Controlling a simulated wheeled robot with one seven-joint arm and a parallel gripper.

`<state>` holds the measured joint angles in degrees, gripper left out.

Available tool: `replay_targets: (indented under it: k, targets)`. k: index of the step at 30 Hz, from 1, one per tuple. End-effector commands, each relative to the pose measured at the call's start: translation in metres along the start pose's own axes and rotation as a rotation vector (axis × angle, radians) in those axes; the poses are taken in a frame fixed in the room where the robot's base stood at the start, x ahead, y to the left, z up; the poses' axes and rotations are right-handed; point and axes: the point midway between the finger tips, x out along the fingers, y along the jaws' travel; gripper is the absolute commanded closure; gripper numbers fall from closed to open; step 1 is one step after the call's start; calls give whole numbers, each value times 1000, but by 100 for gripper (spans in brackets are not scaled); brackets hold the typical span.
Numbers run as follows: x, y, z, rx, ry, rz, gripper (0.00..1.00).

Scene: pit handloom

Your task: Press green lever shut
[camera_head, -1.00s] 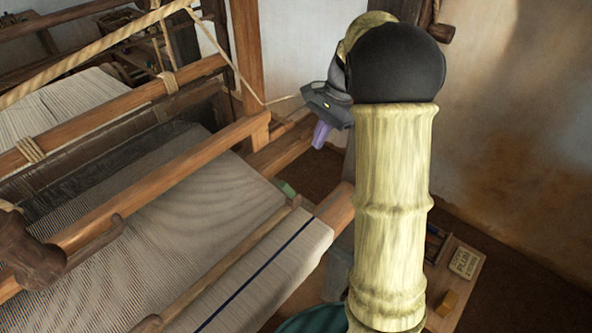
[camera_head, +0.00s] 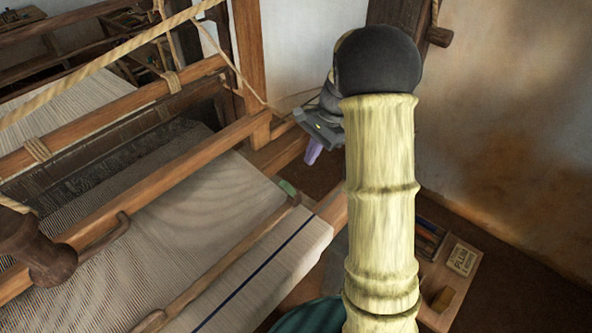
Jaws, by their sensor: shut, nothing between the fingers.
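A small green piece (camera_head: 287,188), probably the green lever, shows at the right edge of the cloth, by the end of a wooden bar. It is small, and I cannot tell whether it is up or pressed down. My gripper (camera_head: 313,156) has purple fingers that are shut and empty, pointing down. In the picture it is above and a little right of the green piece, apart from it. My bamboo-like arm hides part of the space to the right.
The loom's wooden beam (camera_head: 150,190) crosses above the woven cloth (camera_head: 200,215), and an upright post (camera_head: 249,55) stands behind. A wooden box with a label card (camera_head: 461,259) sits at lower right. Bare floor lies beyond it.

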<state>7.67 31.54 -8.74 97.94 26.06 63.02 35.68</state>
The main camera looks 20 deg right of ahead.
Motion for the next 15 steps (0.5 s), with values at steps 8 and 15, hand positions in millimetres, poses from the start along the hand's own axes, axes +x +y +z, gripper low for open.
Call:
replay_targets:
  k: [8,15]
  targets:
    - [41,0,14,-3,-3,4,100]
    - [60,0,29,-1,-1,1,100]
